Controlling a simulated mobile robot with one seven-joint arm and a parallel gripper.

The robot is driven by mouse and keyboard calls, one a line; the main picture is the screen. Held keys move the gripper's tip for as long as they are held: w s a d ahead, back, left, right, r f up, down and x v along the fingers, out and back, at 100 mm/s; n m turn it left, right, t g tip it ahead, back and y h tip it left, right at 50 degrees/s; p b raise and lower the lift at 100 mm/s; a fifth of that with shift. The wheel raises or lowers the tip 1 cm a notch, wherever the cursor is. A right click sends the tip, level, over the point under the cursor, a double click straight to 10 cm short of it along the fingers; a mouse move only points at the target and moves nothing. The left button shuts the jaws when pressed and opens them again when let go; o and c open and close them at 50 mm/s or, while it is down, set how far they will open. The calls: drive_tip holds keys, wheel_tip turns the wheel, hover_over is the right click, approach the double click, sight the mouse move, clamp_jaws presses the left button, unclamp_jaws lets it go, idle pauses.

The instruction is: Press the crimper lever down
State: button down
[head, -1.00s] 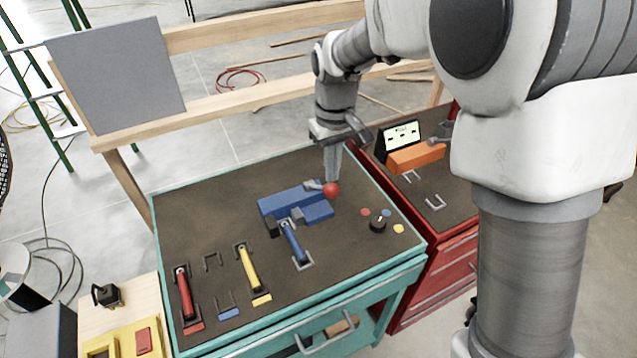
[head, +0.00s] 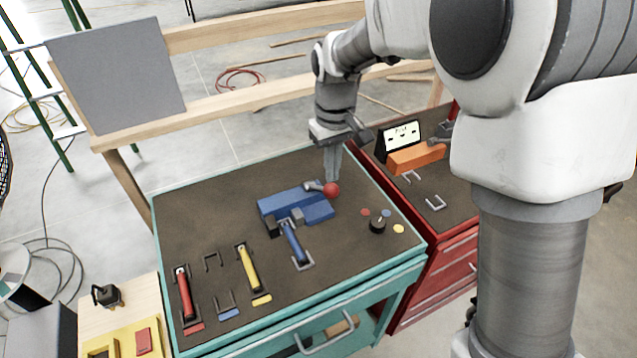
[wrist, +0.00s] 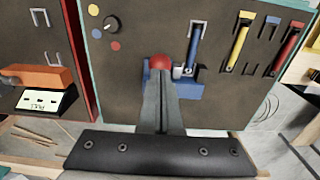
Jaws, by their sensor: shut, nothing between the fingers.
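The crimper (head: 302,208) is a blue block-like tool on the dark top of the teal bench. Its lever ends in a red ball knob (head: 331,190), with a short grey rod beside it. The knob also shows in the wrist view (wrist: 161,62), just past my fingertips. My gripper (head: 332,179) is shut and empty, pointing down at the knob. Its fingertips (wrist: 160,80) overlap the knob's edge in the wrist view; I cannot tell if they touch it. A blue-handled tool (head: 294,243) lies in front of the crimper. My fingers hide part of the crimper in the wrist view.
Red (head: 184,293) and yellow (head: 249,268) handled tools lie at the left of the bench. A black dial (head: 378,225) and coloured dots are at right. A red cabinet (head: 440,262) with an orange block (head: 416,158) adjoins. The bench's middle left is clear.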

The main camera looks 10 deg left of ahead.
sight(334, 191)
idle(0.5)
drive_tip(key=shift+f+b, duration=0.6)
drive_tip(key=shift+f, duration=0.3)
drive_tip(key=shift+r, duration=0.1)
drive_tip(key=shift+s+d+f+b, duration=0.25)
drive_tip(key=shift+f+b, duration=0.1)
drive_tip(key=shift+f, duration=0.1)
drive_tip(key=shift+s+d+f+b, duration=0.1)
drive_tip(key=shift+s+f+b, duration=0.1)
drive_tip(key=shift+f+b, duration=0.2)
drive_tip(key=shift+s+d+f+b, duration=0.15)
drive_tip(key=shift+s+f+b, duration=0.05)
drive_tip(key=shift+f+b, duration=0.2)
drive_tip(key=shift+s+d+f+b, duration=0.15)
drive_tip(key=shift+f+b, duration=0.1)
drive_tip(key=shift+f, duration=0.25)
